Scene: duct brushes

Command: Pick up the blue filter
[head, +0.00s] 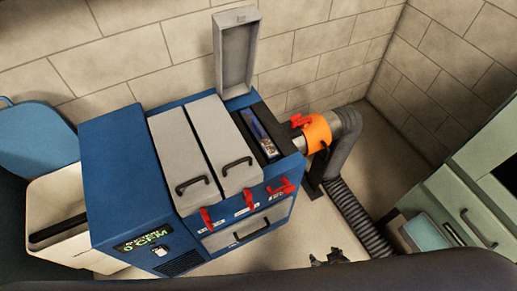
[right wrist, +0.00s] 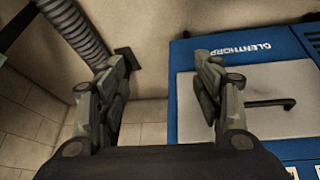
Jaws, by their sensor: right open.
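The blue filter (head: 258,132) sits in the open slot (head: 242,130) at the right end of the blue machine (head: 105,165) in the head view. Only its top shows, and the slot hides the rest. The slot's grey lid (head: 236,55) stands raised behind it. My right gripper (head: 328,258) is low at the bottom of the head view, in front of the machine and well away from the filter. In the right wrist view my right gripper (right wrist: 165,68) is open, with nothing between its fingers. My left gripper is not in view.
Two grey lids (head: 183,155) beside the slot are down. Red latches (head: 281,187) line the machine's front edge. An orange collar (head: 317,132) joins a grey hose (head: 355,215) on the right. A pale bin (head: 55,205) stands left, green cabinets (head: 460,205) right.

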